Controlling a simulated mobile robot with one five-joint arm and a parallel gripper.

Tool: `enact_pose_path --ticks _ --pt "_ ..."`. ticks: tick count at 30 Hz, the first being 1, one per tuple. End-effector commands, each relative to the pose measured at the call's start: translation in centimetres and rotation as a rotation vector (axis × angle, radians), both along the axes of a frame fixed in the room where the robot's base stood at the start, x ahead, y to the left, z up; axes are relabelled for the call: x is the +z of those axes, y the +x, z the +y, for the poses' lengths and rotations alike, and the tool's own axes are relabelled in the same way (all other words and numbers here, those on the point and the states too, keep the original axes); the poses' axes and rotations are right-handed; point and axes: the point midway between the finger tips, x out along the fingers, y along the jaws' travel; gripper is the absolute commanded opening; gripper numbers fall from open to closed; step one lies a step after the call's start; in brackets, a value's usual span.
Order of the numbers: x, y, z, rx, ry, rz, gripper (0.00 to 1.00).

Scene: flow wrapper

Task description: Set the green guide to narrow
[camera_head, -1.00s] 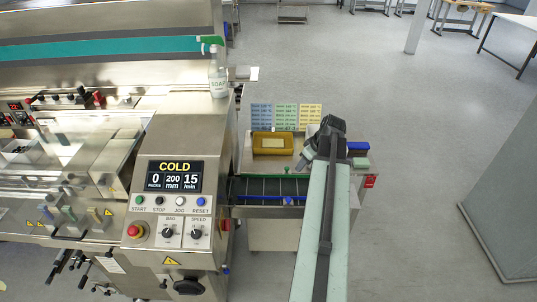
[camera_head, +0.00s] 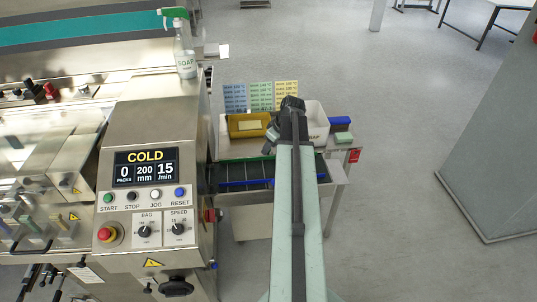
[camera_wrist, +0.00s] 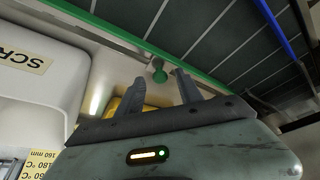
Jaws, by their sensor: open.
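The green guide (camera_wrist: 122,37) is a long green rail along the edge of the dark conveyor belt (camera_wrist: 210,35) in the wrist view. A round green knob (camera_wrist: 159,73) hangs from its near side. My gripper (camera_wrist: 162,82) is open, and the knob shows between its two fingertips; I cannot tell whether they touch it. In the head view my gripper (camera_head: 270,143) is over the far side of the belt, mostly hidden by my arm. A short piece of the green guide (camera_head: 235,160) shows left of it. The blue guide (camera_head: 245,182) runs along the near side.
A yellow bin (camera_head: 245,125) and a white bin (camera_head: 316,122) stand behind the belt, close to my gripper. Coloured cards (camera_head: 260,96) stand behind them. The machine's control panel (camera_head: 146,175) is on the left.

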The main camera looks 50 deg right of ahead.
Motion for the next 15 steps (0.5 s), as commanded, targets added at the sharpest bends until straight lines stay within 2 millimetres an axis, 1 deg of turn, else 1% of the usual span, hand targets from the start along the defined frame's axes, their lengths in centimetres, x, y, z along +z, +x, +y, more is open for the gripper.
enact_pose_path --ticks 1,7,8,9,12,15 --pt "-0.45 0.13 0.0 0.0 0.0 0.0 0.43" --pt "-0.19 0.15 0.05 0.0 0.0 0.0 0.43" --pt "-0.18 0.16 0.05 0.001 0.0 0.0 0.37" --pt "-0.17 0.15 0.05 0.001 0.0 0.0 0.26" --pt "-0.17 0.15 0.06 0.001 0.0 0.0 0.0" --pt "-0.18 0.16 0.07 0.001 0.0 0.0 0.0"
